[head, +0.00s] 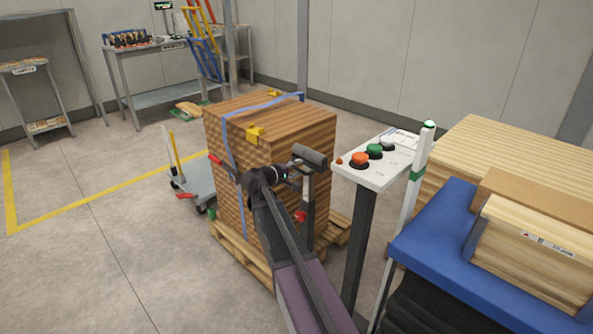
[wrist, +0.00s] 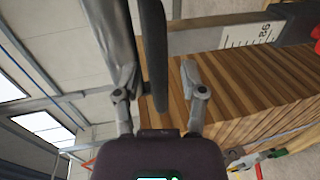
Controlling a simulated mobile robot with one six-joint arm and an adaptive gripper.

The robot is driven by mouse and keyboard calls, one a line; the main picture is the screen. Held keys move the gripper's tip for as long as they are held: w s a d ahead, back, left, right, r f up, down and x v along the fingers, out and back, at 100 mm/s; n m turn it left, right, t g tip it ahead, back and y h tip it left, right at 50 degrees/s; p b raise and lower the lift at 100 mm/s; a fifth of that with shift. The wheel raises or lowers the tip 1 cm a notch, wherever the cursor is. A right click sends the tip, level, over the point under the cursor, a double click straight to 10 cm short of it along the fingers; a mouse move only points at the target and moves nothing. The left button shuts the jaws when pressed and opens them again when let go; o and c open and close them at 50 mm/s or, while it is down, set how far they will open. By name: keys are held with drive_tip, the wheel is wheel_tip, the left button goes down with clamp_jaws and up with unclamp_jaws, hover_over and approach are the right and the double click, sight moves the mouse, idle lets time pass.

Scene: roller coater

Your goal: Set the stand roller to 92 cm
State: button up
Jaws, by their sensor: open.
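The stand roller's dark roller (head: 310,155) sits on a slim upright post (head: 307,200) in front of the strapped wooden stack. A red knob (head: 300,216) is low on the post. My gripper (head: 287,174) is close by the roller, just left of the post. In the wrist view my gripper (wrist: 157,78) is open, and the dark roller (wrist: 154,50) shows between its fingers; contact cannot be told. Part of the red knob (wrist: 316,36) is at the right edge.
The strapped wooden stack (head: 245,140) stands on a pallet (head: 240,257) behind my arm. A button panel (head: 380,165) on a post is just right of the roller. A blue-topped table (head: 440,232) with boards is farther right. Open floor lies at left.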

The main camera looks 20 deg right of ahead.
sight(304, 155)
clamp_jaws()
drive_tip(key=shift+r, duration=0.1)
wheel_tip(304, 155, up, 4)
drive_tip(key=p, duration=0.4)
drive_tip(key=shift+w+r, duration=0.15)
idle(0.4)
unclamp_jaws()
drive_tip(key=shift+d, duration=0.1)
